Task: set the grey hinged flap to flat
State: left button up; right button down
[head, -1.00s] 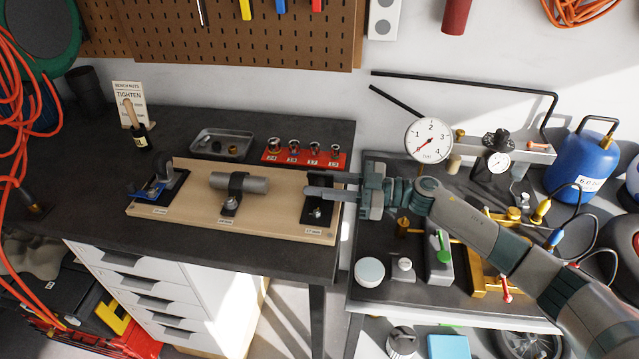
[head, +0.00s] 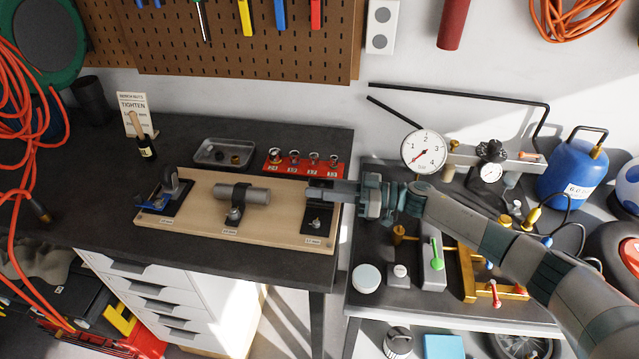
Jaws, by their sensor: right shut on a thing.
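A light wooden board (head: 195,222) lies on the dark bench and bears three stations. The right station has a black plate (head: 327,240) with a small metal bolt (head: 315,223) near its front. My right gripper (head: 313,192) reaches in from the right, low over the back of this plate. Its fingers are together on what seems to be the grey hinged flap, which they mostly hide. I cannot tell the flap's angle. My left gripper is out of view.
A grey pipe in a clamp (head: 240,194) and a blue-and-grey fixture (head: 163,195) stand farther left on the board. A red socket rail (head: 330,168) and a metal tray (head: 209,153) lie behind. A cluttered cart stands right, across a gap.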

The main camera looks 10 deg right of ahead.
jog(key=shift+w+d+f+m+p, duration=0.1)
jog(key=shift+w+m+p, duration=0.2)
jog(key=shift+m, duration=0.3)
jog(key=shift+w+f+m+p, duration=0.15)
jog(key=shift+m+p, duration=0.15)
jog(key=shift+m, duration=0.3)
jog(key=c, duration=1.5)
grip_release()
jog(key=shift+r, duration=0.1)
jog(key=shift+d, duration=0.15)
jog(key=shift+s+d+b, duration=0.1)
jog(key=shift+d+b, duration=0.25)
jog(key=shift+d, duration=0.25)
jog(key=shift+b+v, duration=3.1)
jog(key=shift+v, duration=4.9)
